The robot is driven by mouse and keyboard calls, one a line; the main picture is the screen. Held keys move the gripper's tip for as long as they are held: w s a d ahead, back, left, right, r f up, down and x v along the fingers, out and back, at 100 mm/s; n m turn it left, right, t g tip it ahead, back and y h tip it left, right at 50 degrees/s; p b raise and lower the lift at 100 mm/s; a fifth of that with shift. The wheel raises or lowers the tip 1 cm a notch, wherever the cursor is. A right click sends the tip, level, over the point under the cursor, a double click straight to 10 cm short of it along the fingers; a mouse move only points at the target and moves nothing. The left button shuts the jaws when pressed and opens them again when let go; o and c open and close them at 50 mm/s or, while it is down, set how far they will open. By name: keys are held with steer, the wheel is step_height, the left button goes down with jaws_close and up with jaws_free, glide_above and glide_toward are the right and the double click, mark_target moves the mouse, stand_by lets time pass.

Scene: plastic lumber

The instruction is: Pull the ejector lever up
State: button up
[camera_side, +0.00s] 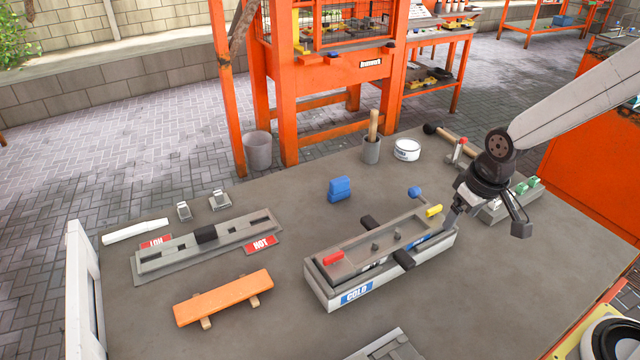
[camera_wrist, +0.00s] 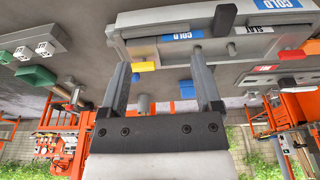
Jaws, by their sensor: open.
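No part is labelled as the ejector lever. A lever with a blue knob (camera_side: 414,192) stands up at the back of the grey mould box (camera_side: 318,285), which carries COLD labels. A yellow piece (camera_side: 434,211) and a red piece (camera_side: 333,258) sit at opposite ends of the mould's top. My gripper (camera_side: 486,222) is open and empty at the right end of the box, its left finger close to that end; contact cannot be told. In the wrist view my spread fingers (camera_wrist: 162,85) point at the box, with the yellow piece (camera_wrist: 145,66) and a blue object (camera_wrist: 187,88) between them.
A grey unit with green parts (camera_side: 527,186) stands right of my gripper. A red-tipped lever (camera_side: 459,149) and a black-knobbed wooden handle (camera_side: 440,134) are behind it. A blue block (camera_side: 339,189), white tub (camera_side: 407,150) and orange slat (camera_side: 223,298) lie on the table. Bare table surrounds the blue block.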

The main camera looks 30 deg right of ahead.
steer(key=shift+g, duration=0.5)
steer(key=w+d, duration=0.1)
steer(key=w, duration=0.3)
steer(key=w+d, duration=0.1)
steer(key=w, duration=0.3)
steer(key=w+d+f, duration=0.1)
steer(key=w+d, duration=0.1)
steer(key=w, duration=0.2)
steer(key=shift+d, duration=0.1)
steer(key=g, duration=0.1)
glide_above(415, 188)
steer(key=f, duration=0.2)
steer(key=s+f, duration=0.1)
steer(key=shift+a, duration=0.3)
steer(key=shift+w+d+f, duration=0.2)
steer(key=shift+w+d, duration=0.2)
steer(key=shift+w, duration=0.1)
steer(key=shift+f, duration=0.15)
steer(key=shift+f, duration=3.75)
jaws_close()
